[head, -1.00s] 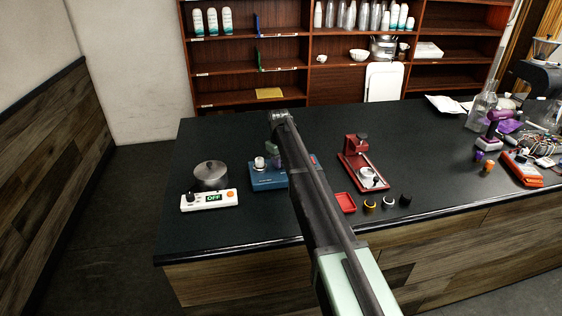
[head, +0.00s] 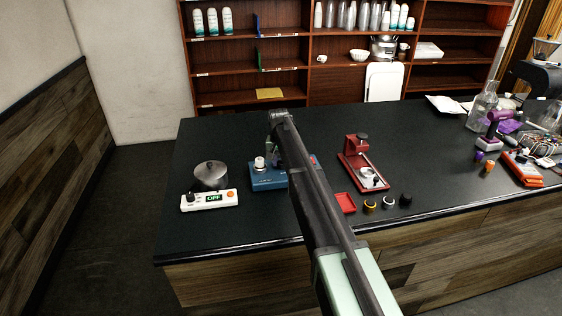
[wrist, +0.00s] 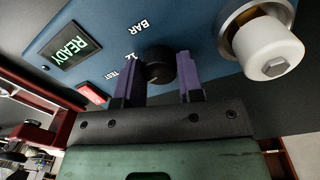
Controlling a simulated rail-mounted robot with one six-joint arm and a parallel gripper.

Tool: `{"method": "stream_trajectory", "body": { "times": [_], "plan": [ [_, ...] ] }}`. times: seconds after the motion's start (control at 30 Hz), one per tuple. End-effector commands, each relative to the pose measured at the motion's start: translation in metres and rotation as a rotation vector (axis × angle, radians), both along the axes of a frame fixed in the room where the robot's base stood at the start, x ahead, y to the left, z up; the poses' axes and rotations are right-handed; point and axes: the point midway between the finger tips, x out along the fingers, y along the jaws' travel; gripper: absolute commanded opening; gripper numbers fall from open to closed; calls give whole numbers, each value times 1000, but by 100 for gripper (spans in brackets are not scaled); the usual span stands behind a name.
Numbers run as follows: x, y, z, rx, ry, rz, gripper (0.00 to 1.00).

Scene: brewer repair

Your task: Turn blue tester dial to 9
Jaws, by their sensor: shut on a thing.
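The blue tester (head: 268,178) stands on the dark counter, partly hidden behind my arm in the head view. In the wrist view its blue panel (wrist: 205,50) appears turned over, with a lit READY display (wrist: 75,46) and a red TEST button (wrist: 92,94). The black dial (wrist: 158,62) sits between the purple fingers of my gripper (wrist: 159,82), which is shut on it. Lettering BAR and part of a number show beside the dial. The dial's pointer and present setting cannot be read. A white knob-like fitting (wrist: 268,50) is on the tester to the right.
A white hot plate (head: 209,200) reading OFF, with a metal pot (head: 211,176), stands left of the tester. A red stand (head: 362,172), a small red tray (head: 345,203) and several small knobs (head: 388,202) are to the right. The counter behind is clear.

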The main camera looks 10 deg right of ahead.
Motion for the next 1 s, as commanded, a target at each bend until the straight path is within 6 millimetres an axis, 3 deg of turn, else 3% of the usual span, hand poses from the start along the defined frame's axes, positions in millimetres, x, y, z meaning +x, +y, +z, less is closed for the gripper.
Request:
{"method": "stream_trajectory", "body": {
  "times": [0.7,0.73,0.9,1.0],
  "plan": [
    [0,0,0,0,0,-89,11],
    [0,0,0,0,0,-89,36],
    [0,0,0,0,0,-88,60],
    [0,0,0,0,0,-88,60]
  ]
}}
